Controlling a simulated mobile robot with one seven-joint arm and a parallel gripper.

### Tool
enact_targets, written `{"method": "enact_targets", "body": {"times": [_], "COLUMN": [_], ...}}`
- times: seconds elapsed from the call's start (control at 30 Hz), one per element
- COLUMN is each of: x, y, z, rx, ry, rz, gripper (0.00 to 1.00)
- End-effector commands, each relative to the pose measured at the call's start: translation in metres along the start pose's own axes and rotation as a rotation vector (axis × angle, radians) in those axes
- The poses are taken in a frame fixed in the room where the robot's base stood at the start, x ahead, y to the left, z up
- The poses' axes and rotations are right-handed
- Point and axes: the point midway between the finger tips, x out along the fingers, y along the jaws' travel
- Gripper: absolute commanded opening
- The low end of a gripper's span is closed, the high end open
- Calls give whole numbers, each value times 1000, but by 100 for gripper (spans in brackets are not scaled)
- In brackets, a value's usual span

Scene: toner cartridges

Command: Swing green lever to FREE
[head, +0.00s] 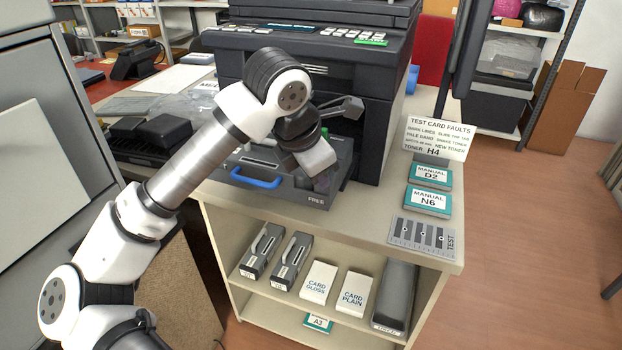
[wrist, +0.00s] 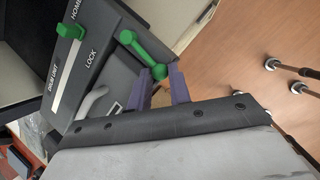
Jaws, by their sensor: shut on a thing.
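The green lever (wrist: 144,52) shows in the wrist view as a bar with a round knob at each end. It sits beside a grey panel marked LOCK, HOME and DRUM UNIT. My gripper (wrist: 161,80) has its two purple fingers shut on the lever's lower knob. In the head view my gripper (head: 323,181) is at the right end of the pulled-out dark drawer (head: 290,194), near the word FREE. There my wrist hides most of the lever.
A green slider (wrist: 70,31) sits on the panel near the lever. The drawer has a blue handle (head: 255,178). The black printer (head: 300,48) stands close behind my arm. Manuals (head: 429,201) and a test card sign (head: 436,138) are on the counter at right.

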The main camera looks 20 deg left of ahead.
Motion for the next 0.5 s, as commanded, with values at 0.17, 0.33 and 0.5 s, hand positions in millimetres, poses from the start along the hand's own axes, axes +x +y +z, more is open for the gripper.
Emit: {"method": "enact_targets", "body": {"times": [0.17,0.33,0.5], "x": [0,0,0], "y": [-3,-3,-2], "z": [2,2,2], "rx": [-1,1,0], "ry": [-1,-2,-1], "rz": [-3,-4,-3], "gripper": [0,22,42]}}
